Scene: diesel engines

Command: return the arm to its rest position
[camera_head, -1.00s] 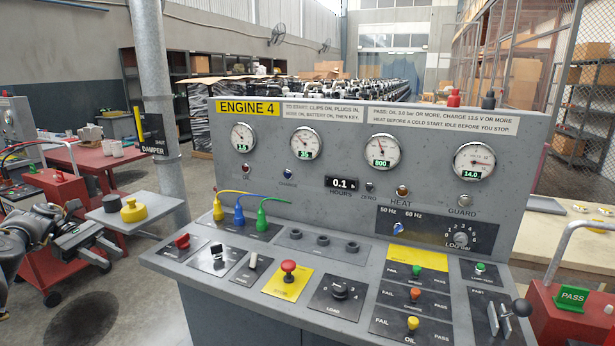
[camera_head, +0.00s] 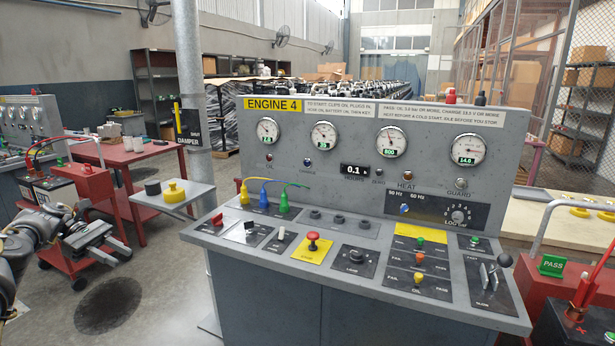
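My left arm comes in at the lower left edge. Its gripper (camera_head: 112,252) is held over the floor, left of the Engine 4 console (camera_head: 265,285). Its two fingers stand a little apart, with nothing seen between them. It is clear of the console and in front of the red trolley. My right arm and gripper are not in view.
A red trolley (camera_head: 90,190) with a battery stands behind the gripper. A red cart with a PASS sign (camera_head: 551,266) is at right. Floor below the gripper is clear.

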